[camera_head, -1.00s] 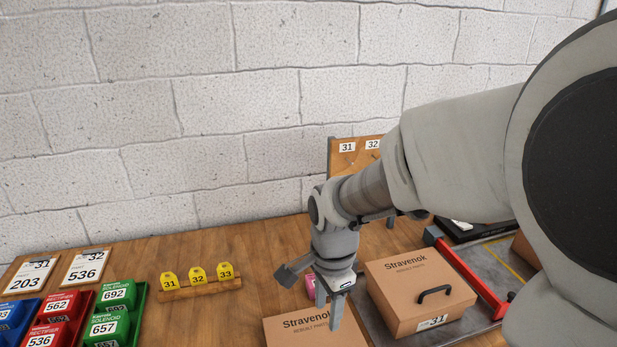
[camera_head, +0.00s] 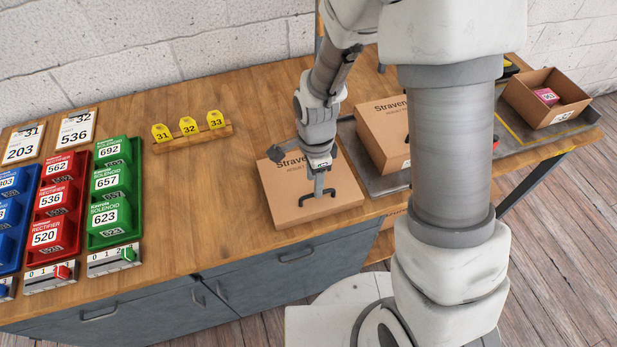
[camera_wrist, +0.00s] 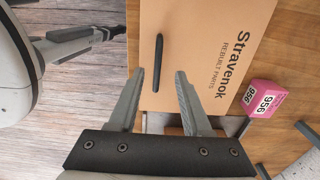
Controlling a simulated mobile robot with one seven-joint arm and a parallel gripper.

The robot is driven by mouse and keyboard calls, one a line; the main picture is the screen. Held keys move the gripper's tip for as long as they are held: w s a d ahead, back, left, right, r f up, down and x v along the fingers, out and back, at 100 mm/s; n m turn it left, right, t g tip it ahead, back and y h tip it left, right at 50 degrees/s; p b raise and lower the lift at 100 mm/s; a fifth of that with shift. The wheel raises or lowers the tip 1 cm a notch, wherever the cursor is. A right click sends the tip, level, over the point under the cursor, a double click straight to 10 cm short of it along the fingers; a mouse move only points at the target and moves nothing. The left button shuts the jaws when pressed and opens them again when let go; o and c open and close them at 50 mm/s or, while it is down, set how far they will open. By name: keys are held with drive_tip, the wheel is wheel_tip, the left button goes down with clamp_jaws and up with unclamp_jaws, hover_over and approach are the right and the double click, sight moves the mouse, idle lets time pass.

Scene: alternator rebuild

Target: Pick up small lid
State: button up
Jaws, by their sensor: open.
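A flat brown cardboard lid (camera_head: 285,210) marked Stravenok lies on the wooden bench, below my gripper in the head view. Its black handle (camera_head: 318,200) is partly hidden behind my gripper. In the wrist view the lid (camera_wrist: 200,30) fills the upper middle, and its handle (camera_wrist: 158,62) lies lengthwise in line with the gap between my fingers. My gripper (camera_wrist: 158,78) is open and empty. It is over the lid, close to the handle; I cannot tell whether it touches. A second Stravenok box (camera_head: 385,130) stands to the right, partly hidden by my arm.
A pink box (camera_wrist: 264,99) marked 956 is right of the lid in the wrist view. Green bins (camera_head: 113,200) and red bins (camera_head: 58,205) stand at left. Yellow tags (camera_head: 188,127) stand behind. An open carton (camera_head: 540,110) is at far right. Bench left of the lid is clear.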

sight(292, 202)
drive_tip(key=shift+s+d+f+p, duration=0.1)
drive_tip(key=shift+d+f+p, duration=0.1)
drive_tip(key=shift+f, duration=1.25)
drive_tip(key=shift+d+f+p, duration=0.1)
drive_tip(key=shift+d+f, duration=0.1)
drive_tip(key=shift+f, duration=1.2)
clamp_jaws()
